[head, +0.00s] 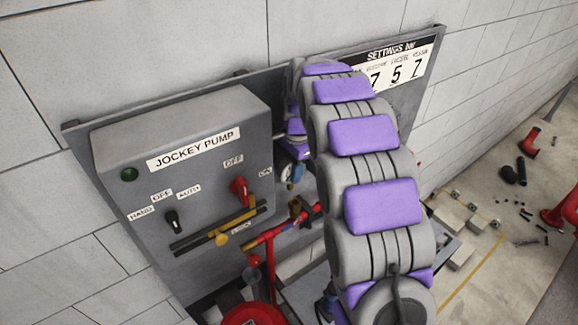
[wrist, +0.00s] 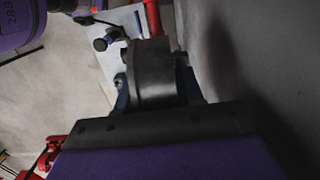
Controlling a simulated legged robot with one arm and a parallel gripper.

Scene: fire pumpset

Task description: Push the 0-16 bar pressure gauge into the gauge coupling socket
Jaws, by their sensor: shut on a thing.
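My gripper (wrist: 155,94) is in the wrist view, its fingers on both sides of a dark round-bodied thing, which I take to be the pressure gauge (wrist: 152,68). The gripper is shut on it. I see the gauge's dark side wall, not its dial.
A grey jockey pump box (head: 180,185) with switches is on the wall panel at the left. Red pipework (head: 282,232) runs below it, close to my arm. A settings plate (head: 402,65) is at the upper right. Bricks (head: 460,220) and small parts lie on the floor at the right.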

